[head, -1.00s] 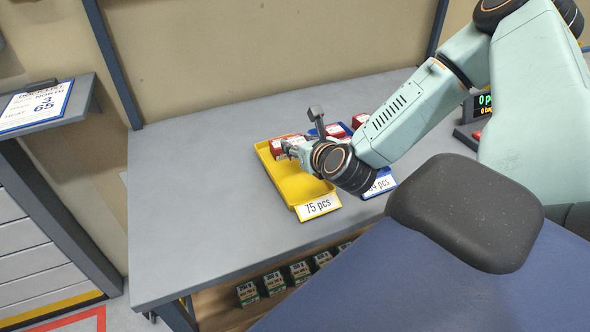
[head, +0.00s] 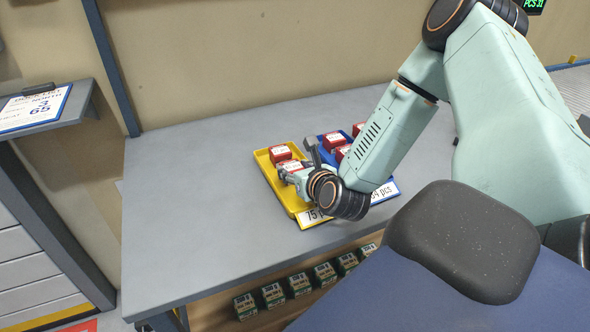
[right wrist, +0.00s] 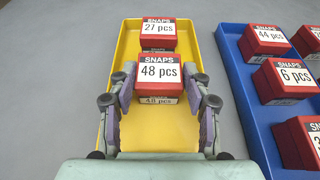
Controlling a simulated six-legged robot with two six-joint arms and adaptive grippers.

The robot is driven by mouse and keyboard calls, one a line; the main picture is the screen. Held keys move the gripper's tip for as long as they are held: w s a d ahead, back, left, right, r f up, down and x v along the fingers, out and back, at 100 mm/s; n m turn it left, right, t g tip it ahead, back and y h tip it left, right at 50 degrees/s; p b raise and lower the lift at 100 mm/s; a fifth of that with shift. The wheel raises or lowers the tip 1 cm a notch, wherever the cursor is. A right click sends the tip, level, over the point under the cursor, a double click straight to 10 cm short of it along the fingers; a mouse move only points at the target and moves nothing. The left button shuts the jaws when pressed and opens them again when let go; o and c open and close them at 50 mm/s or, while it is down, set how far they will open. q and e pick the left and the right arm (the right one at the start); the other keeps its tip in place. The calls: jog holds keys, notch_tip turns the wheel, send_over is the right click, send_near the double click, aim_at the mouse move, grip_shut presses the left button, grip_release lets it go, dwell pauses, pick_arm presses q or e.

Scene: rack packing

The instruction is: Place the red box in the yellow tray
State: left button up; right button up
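The yellow tray (head: 277,186) lies on the grey table and shows from above in the right wrist view (right wrist: 125,42). A red box labelled 27 pcs (right wrist: 158,32) sits at its far end. A second red box, labelled 48 pcs (right wrist: 159,72), is in front of it, over or on the tray floor; I cannot tell if it touches the floor. In the head view my right gripper (head: 291,171) partly hides this box. My left gripper is not in view.
A blue tray (right wrist: 238,62) with several red boxes (right wrist: 285,80) stands close to the right of the yellow tray. The table (head: 190,200) is clear to the left. Several small dark boxes (head: 299,284) stand on a shelf below.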

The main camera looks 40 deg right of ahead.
jog(key=shift+o, duration=1.8)
jog(key=shift+a+r, duration=0.15)
jog(key=shift+a, duration=0.1)
jog(key=shift+d, duration=0.15)
